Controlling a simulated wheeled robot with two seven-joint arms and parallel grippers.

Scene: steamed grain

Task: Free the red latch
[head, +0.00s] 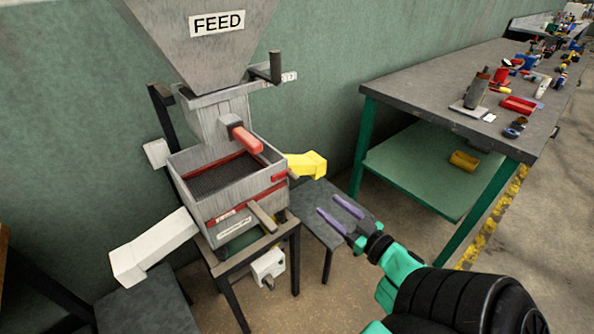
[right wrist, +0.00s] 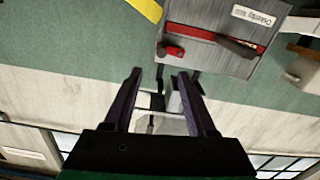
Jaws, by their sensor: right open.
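A small red latch (head: 279,177) sits at the right end of the front face of the grey machine box (head: 215,208). In the right wrist view, a red piece that looks like this latch (right wrist: 172,52) is on the box wall, beyond my fingertips. My right gripper (head: 330,206) is open and empty, to the right of the box and apart from it. Its two purple fingers also show in the right wrist view (right wrist: 160,74), with nothing between them. My left gripper is not in view.
A larger red handle (head: 246,138) stands above the dark screen, below the FEED hopper (head: 212,45). A yellow spout (head: 307,165) and a wooden handle (head: 262,216) stick out near the latch. A workbench (head: 420,82) with loose items stands right.

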